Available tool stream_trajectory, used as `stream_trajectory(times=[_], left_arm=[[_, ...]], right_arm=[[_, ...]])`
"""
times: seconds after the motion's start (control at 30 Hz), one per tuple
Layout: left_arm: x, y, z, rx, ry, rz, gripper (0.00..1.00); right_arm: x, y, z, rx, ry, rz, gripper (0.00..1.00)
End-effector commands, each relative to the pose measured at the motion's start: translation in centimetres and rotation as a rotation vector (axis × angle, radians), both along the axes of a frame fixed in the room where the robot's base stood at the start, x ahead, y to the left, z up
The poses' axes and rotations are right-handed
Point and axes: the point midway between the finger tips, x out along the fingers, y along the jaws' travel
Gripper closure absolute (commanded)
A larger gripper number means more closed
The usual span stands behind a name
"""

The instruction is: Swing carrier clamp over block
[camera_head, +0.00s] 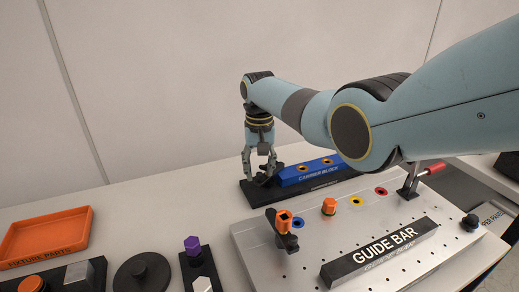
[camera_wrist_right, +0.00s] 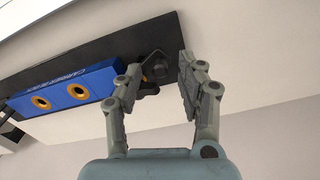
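The blue carrier block (camera_head: 318,169) lies on a black base plate (camera_head: 246,193) at the back of the table; it also shows in the wrist view (camera_wrist_right: 72,92). The dark carrier clamp (camera_wrist_right: 156,67) is at the plate's end, off the block's end and not over its top. My right gripper (camera_head: 260,174) points down at that end. In the wrist view its fingers (camera_wrist_right: 163,72) are apart, with the clamp near the left fingertip and a gap to the right finger. Contact cannot be told. In the head view the fingers partly hide the clamp. My left gripper is not in view.
A metal plate with a guide bar (camera_head: 380,252), an orange-topped clamp (camera_head: 284,222), an orange peg (camera_head: 329,206) and a red-handled toggle (camera_head: 430,170) stands in front. An orange fixture parts tray (camera_head: 45,239) is at left. Table left of the base plate is clear.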

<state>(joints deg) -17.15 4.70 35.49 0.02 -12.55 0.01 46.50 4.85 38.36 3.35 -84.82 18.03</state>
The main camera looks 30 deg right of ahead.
Motion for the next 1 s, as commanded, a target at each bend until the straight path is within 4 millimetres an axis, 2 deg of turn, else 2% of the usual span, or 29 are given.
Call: stream_trajectory(times=[0.3, 0.5, 0.87, 1.0], left_arm=[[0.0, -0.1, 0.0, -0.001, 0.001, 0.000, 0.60], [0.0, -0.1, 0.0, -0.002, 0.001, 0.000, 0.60], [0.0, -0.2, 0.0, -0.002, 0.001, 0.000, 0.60], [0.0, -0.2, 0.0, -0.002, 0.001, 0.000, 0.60]], right_arm=[[0.0, -0.1, 6.9, -0.001, -0.003, 0.000, 0.61], [0.0, 0.0, 9.8, 0.000, -0.001, 0.000, 0.61], [-0.1, 0.0, 10.5, -0.001, 0.001, 0.000, 0.61], [0.2, 0.0, 10.5, 0.000, -0.011, -0.031, 0.78]])
